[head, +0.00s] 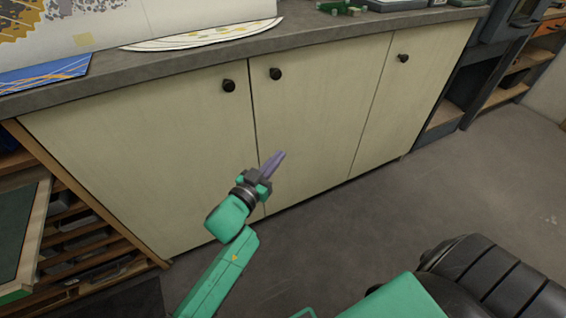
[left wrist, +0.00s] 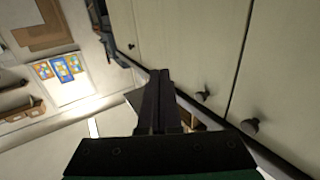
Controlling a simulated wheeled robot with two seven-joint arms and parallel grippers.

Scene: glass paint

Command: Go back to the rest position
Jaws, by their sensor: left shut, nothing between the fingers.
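My left gripper (head: 274,162) is raised in front of the pale cabinet doors, below the counter's front edge. Its purple-looking fingers are together, with nothing between them. It also shows in the left wrist view (left wrist: 160,85), where the two dark fingers lie side by side. My right gripper is not in view.
A cabinet (head: 310,110) with pale doors and dark round knobs (head: 275,74) runs under a grey counter (head: 310,40). A slatted rack (head: 85,235) stands at the left. A black ribbed seat (head: 490,275) is at the lower right. Grey floor (head: 450,190) between is clear.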

